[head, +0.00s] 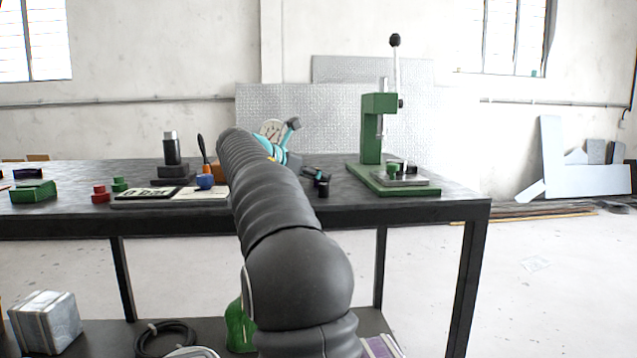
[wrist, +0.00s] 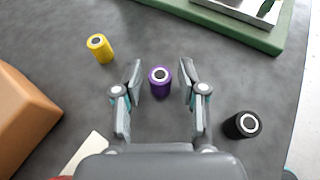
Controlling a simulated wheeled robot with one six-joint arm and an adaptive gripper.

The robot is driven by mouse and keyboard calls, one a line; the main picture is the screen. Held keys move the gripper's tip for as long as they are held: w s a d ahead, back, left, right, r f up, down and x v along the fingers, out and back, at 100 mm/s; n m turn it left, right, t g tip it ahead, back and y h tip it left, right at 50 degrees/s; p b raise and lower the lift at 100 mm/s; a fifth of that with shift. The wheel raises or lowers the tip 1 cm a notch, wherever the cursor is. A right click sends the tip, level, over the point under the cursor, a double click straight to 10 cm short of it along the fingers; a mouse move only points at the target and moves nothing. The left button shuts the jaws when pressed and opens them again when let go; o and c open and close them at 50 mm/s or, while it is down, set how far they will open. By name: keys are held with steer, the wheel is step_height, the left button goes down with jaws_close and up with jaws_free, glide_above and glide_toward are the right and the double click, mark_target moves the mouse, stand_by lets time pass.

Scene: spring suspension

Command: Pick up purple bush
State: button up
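The purple bush (wrist: 160,80) is a short purple cylinder with a pale ring and dark hole on top. In the wrist view it stands upright on the dark tabletop, between and slightly beyond the middle of my two fingers. My gripper (wrist: 161,80) is open, with a clear gap on each side of the bush. In the head view my arm reaches over the table and hides the bush; part of my gripper (head: 293,125) shows past the arm.
A yellow bush (wrist: 100,48) stands left of my fingers and a black bush (wrist: 242,125) right of them. A green press (head: 376,140) stands on the right of the table. An orange block (wrist: 22,118) lies at left in the wrist view.

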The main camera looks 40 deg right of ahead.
jaws_close()
steer(key=shift+r, duration=0.1)
